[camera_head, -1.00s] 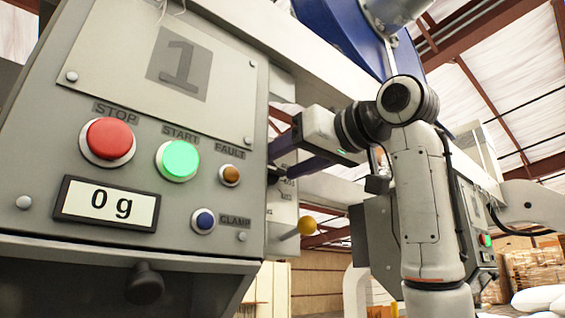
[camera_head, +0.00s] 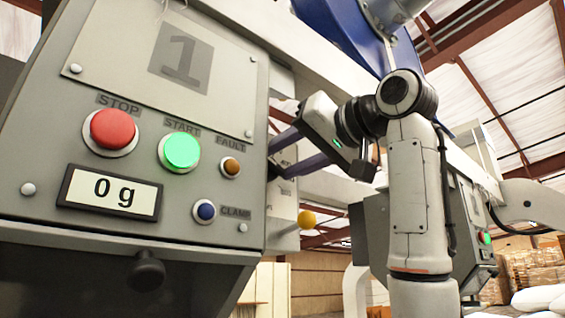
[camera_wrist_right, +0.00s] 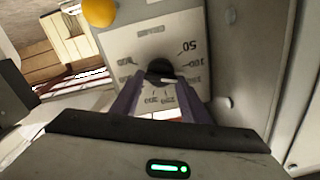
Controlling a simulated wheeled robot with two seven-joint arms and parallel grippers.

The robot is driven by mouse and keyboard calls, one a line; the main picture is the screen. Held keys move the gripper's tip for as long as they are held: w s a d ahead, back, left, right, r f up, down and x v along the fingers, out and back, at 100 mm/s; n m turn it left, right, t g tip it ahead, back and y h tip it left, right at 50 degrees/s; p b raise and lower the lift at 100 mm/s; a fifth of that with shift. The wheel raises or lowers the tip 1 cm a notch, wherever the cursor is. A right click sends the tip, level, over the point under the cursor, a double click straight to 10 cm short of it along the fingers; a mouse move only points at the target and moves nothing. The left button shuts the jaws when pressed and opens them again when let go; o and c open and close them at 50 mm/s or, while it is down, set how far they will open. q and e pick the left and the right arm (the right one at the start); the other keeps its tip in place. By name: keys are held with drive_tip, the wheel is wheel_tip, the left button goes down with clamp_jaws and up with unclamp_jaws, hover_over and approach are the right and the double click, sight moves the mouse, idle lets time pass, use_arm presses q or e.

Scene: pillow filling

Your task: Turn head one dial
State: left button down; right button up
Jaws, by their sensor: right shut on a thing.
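The head one panel (camera_head: 60,130), marked 1, fills the left of the head view, with a lit green START button (camera_head: 179,151) and a display reading 0 g (camera_head: 112,193). The dial's numbered plate (camera_head: 284,214) is on the panel's right side, seen edge-on. In the right wrist view the plate (camera_wrist_right: 130,45) faces me, with a black dial knob (camera_wrist_right: 160,70) on it. My right gripper (camera_wrist_right: 158,84) has its purple fingers on either side of the knob and is shut on it; in the head view the gripper (camera_head: 275,160) partly hides the knob. My left gripper is not in view.
A yellow ball-ended lever (camera_head: 307,219) stands beside the dial plate, near my right gripper. A red STOP button (camera_head: 112,130) and a blue CLAMP button (camera_head: 205,211) are on the front. A second machine (camera_head: 470,225) and white sacks (camera_head: 540,297) are at the right.

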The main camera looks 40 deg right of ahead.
drive_tip(key=shift+d+f+m+b, duration=0.1)
drive_tip(key=shift+m+b, duration=0.7)
drive_tip(key=shift+m, duration=2.9)
drive_tip(key=o, duration=1.1)
drive_tip(key=shift+c, duration=0.2)
drive_tip(key=shift+s, duration=0.1)
drive_tip(key=s+b, duration=0.2)
drive_tip(key=s, duration=0.8)
drive_tip(key=shift+d+b, duration=0.35)
drive_tip(key=shift+d, duration=0.1)
